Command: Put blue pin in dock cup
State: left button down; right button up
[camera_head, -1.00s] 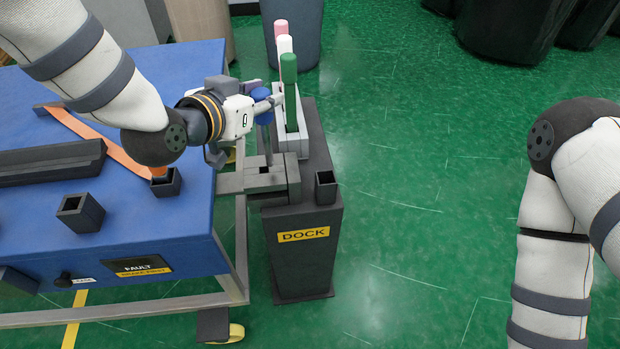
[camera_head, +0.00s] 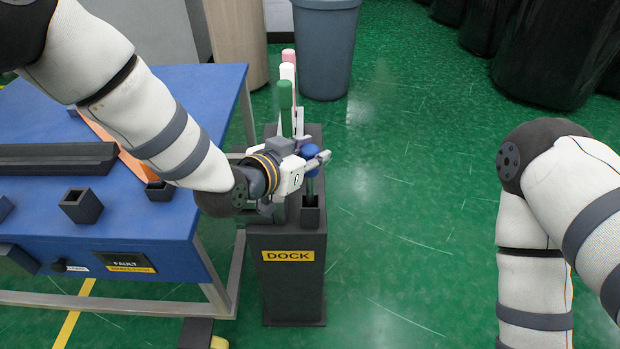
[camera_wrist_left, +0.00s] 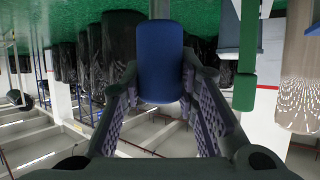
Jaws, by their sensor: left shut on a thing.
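The blue pin (camera_head: 310,152) is upright in my left gripper (camera_head: 317,161), above the dock cup (camera_head: 311,216). Its thin shaft runs down to the cup's mouth; I cannot tell whether the tip is inside. The left wrist view shows the blue handle (camera_wrist_left: 160,60) between the two fingers of the left gripper (camera_wrist_left: 160,92). The dark square cup stands at the front right of the dock (camera_head: 290,297), a dark pedestal with a yellow label. My right arm shows at the right, but its gripper is out of view.
A green-handled pin (camera_head: 285,94), a white one (camera_head: 287,72) and a pink one (camera_head: 288,54) stand in a row behind my left gripper. The blue table (camera_head: 150,215) with dark square cups is at the left. A grey bin (camera_head: 326,50) stands behind. Floor right of the dock is clear.

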pick_arm(q)
jog(key=shift+f, duration=2)
jog(key=c, duration=1.2)
grip_release()
jog(key=shift+c, duration=0.2)
pick_arm(e)
jog(key=shift+s+f, duration=0.4)
